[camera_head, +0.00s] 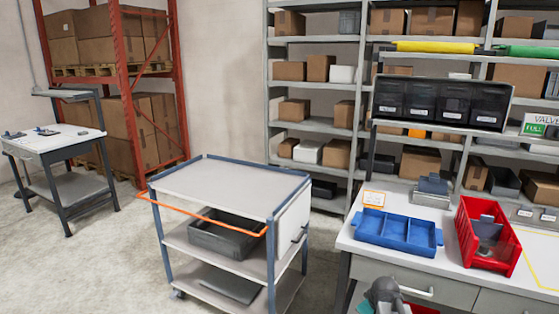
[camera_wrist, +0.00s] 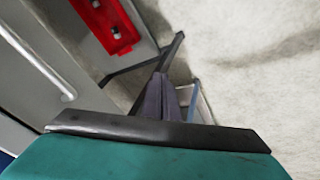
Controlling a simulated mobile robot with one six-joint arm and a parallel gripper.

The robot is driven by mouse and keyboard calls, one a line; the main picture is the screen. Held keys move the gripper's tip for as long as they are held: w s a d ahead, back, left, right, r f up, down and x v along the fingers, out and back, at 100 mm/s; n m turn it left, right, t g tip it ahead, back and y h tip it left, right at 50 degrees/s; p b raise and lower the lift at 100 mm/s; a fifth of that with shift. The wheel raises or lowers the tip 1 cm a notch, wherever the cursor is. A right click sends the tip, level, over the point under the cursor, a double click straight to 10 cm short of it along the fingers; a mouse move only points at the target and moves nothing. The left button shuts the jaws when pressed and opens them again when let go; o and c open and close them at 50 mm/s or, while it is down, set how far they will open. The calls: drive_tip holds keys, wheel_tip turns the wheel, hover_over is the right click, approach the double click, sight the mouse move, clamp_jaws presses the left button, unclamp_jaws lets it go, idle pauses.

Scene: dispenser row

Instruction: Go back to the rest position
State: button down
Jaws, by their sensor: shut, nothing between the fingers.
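My gripper (camera_wrist: 162,92) shows in the wrist view as dark grey fingers held together, with nothing between them. It hangs in front of the workbench, over open floor. The teal and black part along the bottom of that view is my own. In the head view, part of my arm shows at the bottom edge, in front of the bench drawers; the fingertips are not visible there. The workbench (camera_head: 350,238) carries a blue divided tray (camera_head: 397,232) and a red bin (camera_head: 488,237) with a grey part inside.
A grey cart (camera_head: 235,185) with an orange bar (camera_head: 205,217) stands left of the bench. A drawer handle (camera_wrist: 40,60) and a red tray-like item (camera_wrist: 108,25) are close in the wrist view. Shelving (camera_head: 320,126) stands behind. Floor (camera_head: 100,270) is clear at left.

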drive_tip(key=s+a+f+m+g+y, duration=0.15)
drive_tip(key=s+a+f+g, duration=0.35)
drive_tip(key=s+f, duration=0.75)
drive_tip(key=s+a+f+m+g, duration=0.25)
drive_tip(key=s+a+f, duration=0.6)
drive_tip(key=s, duration=0.65)
drive_tip(key=s+f+m+g, duration=0.1)
drive_tip(key=s+f+g, duration=0.2)
drive_tip(key=s, duration=1)
wheel_tip(320, 180, down, 3)
drive_tip(key=shift+s+a+r+m, duration=0.1)
drive_tip(key=shift+s+a+m, duration=0.15)
drive_tip(key=shift+s+m, duration=0.1)
